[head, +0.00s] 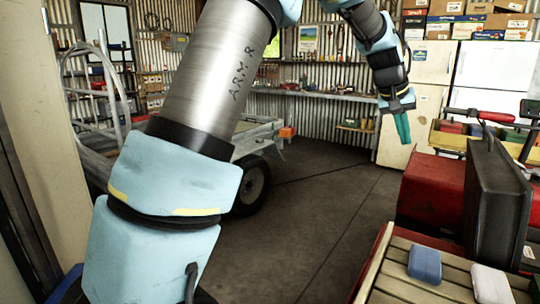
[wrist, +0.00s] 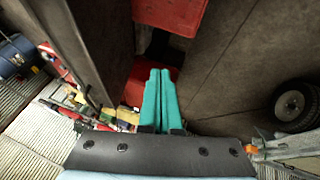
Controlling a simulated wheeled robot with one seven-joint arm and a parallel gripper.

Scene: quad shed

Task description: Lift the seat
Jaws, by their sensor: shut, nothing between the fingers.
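The seat (head: 497,205) is a thick black padded slab at the right of the head view. It stands steeply raised over the red quad body (head: 432,190). In the wrist view the seat (wrist: 88,42) appears as a dark slab left of the fingers. My gripper (head: 403,128) points down, its teal fingers together and empty, beyond and left of the seat in the head view. The closed fingers (wrist: 158,98) are apart from the seat in the wrist view, over the red bodywork. The seat's hinge is hidden.
A slatted rack (head: 400,272) in the front right carries a blue block (head: 425,264) and a white block (head: 490,284). A trailer with a wheel (head: 252,186) stands left of centre, partly behind my arm. White fridges (head: 490,75) stand behind. The middle floor (head: 315,215) is clear.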

